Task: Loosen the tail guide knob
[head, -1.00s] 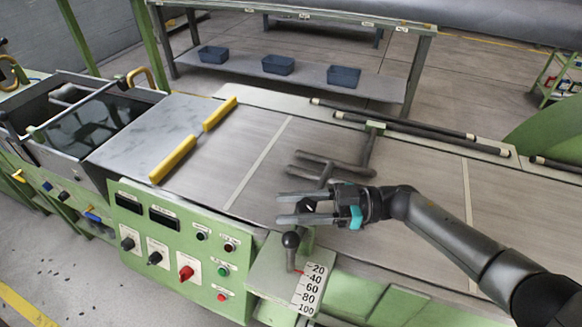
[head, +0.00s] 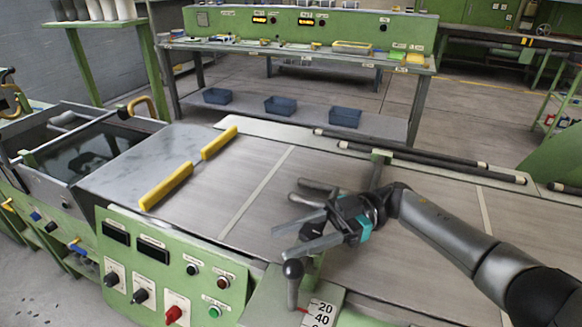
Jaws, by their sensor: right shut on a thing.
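My right gripper (head: 276,242) reaches in from the right over the bed of the machine, its two grey fingers pointing left and tilted slightly down. My left gripper is not in view.
A ball-topped lever (head: 292,270) with a numbered scale (head: 322,312) stands just below the gripper. A green control panel (head: 172,262) is at front left. Yellow bars (head: 167,187) lie on the bed's left part. Black rollers (head: 430,160) line the back edge.

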